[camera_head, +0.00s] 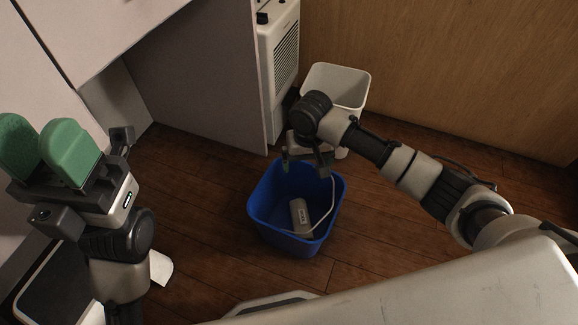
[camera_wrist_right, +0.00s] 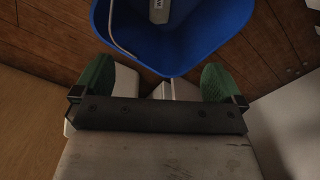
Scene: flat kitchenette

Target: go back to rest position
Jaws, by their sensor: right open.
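My right gripper (camera_head: 305,162) hangs over the far rim of a blue bin (camera_head: 262,219), pointing down. Its green fingertips are wide apart with nothing between them, as the right wrist view also shows (camera_wrist_right: 158,82). A pale grey, labelled object (camera_head: 301,217) lies inside the bin, apart from the gripper. My left gripper (camera_head: 42,150) is raised at the left, its green pads pointing up and apart, with nothing seen between them. The bin (camera_wrist_right: 180,48) and part of the pale object (camera_wrist_right: 159,11) show in the wrist view.
A white bin (camera_head: 345,83) stands just behind my right gripper, beside a white vented appliance (camera_head: 284,60). A thin white cord (camera_head: 331,200) runs down into the blue bin. White cabinets (camera_head: 200,70) are at the left. Wooden floor (camera_head: 200,190) is clear left of the blue bin.

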